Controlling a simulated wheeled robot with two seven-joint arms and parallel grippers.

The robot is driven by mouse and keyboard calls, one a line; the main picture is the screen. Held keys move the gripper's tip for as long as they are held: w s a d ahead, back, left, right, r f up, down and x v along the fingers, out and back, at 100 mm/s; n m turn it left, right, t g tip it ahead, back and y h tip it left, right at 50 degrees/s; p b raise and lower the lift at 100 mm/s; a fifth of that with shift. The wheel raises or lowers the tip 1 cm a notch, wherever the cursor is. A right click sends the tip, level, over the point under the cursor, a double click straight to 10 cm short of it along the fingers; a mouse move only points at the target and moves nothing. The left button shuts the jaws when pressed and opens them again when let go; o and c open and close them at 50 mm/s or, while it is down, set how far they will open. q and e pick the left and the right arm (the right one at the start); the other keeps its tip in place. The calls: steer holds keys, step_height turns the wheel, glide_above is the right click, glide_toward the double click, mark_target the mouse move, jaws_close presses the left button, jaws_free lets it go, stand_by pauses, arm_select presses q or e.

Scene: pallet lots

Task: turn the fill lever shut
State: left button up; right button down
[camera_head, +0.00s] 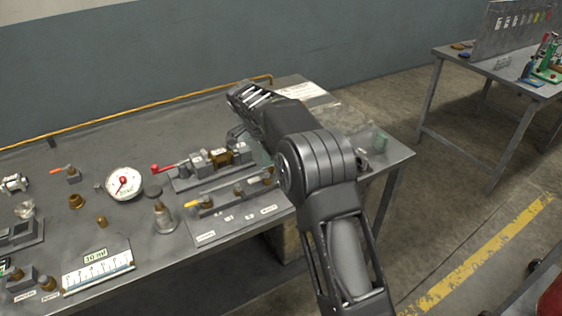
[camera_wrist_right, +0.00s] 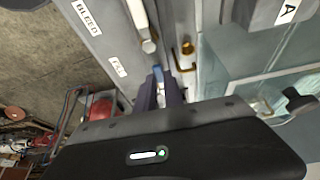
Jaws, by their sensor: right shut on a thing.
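My right gripper (camera_wrist_right: 163,88) is shut on the blue-tipped fill lever (camera_wrist_right: 158,73), beside the plate labelled FILL (camera_wrist_right: 118,66) in the wrist view. Most of the lever is hidden between the fingers, so its angle is hard to tell. In the head view my right arm covers the lever and the fingertips. Another lever with a pale, rounded end (camera_wrist_right: 148,45) lies near the BLEED label (camera_wrist_right: 87,17). My left gripper is not in view.
The bench (camera_head: 120,150) also holds a red-handled valve block (camera_head: 205,165), a yellow-handled valve (camera_head: 200,204), a round dial gauge (camera_head: 124,184) and several small fittings. A clear box (camera_wrist_right: 250,70) stands close to the gripper. A second table (camera_head: 500,68) is at right.

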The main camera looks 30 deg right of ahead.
steer(key=c, duration=1.5)
jaws_free()
steer(key=shift+o, duration=0.2)
